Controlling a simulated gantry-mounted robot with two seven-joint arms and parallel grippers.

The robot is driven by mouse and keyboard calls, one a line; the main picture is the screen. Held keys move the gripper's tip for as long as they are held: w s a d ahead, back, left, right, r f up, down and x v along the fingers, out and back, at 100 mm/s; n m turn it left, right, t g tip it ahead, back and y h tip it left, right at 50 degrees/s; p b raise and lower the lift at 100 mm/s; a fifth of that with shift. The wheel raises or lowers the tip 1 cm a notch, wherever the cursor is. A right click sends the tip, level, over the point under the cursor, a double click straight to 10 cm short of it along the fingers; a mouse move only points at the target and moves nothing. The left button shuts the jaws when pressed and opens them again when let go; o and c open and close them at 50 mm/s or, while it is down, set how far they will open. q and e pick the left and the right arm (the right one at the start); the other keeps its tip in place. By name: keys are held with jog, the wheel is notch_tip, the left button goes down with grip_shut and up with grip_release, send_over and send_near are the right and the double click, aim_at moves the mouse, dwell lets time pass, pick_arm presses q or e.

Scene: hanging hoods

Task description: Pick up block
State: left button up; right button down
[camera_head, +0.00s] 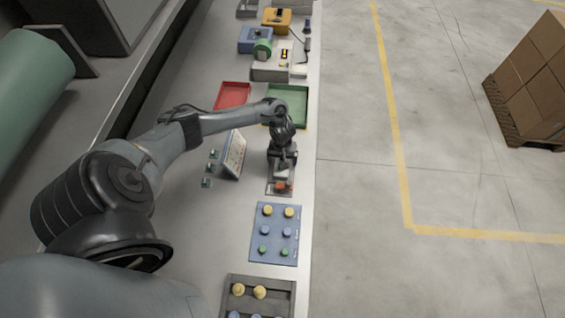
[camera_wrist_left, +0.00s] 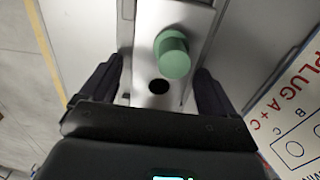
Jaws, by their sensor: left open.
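My left gripper (camera_head: 283,168) hangs over a small grey plate (camera_head: 272,190) near the right edge of the table. In the left wrist view the same gripper (camera_wrist_left: 159,70) is open, one dark finger on each side of the picture's middle. A green round block (camera_wrist_left: 172,55) stands on the grey plate between and slightly beyond the fingers, with clear gaps on both sides. A dark round hole (camera_wrist_left: 159,87) lies beside it. In the head view the gripper hides much of this plate; a small orange-red part (camera_head: 281,186) shows there. My right gripper is not in view.
A white sign (camera_head: 234,153) stands left of the gripper. A blue board with coloured knobs (camera_head: 263,245) and a dark tray (camera_head: 237,279) lie nearer. A green tray (camera_head: 301,97) and red tray (camera_head: 233,94) lie beyond.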

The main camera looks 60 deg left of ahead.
pick_arm(q)
jog(key=shift+f, duration=0.15)
jog(key=c, duration=1.6)
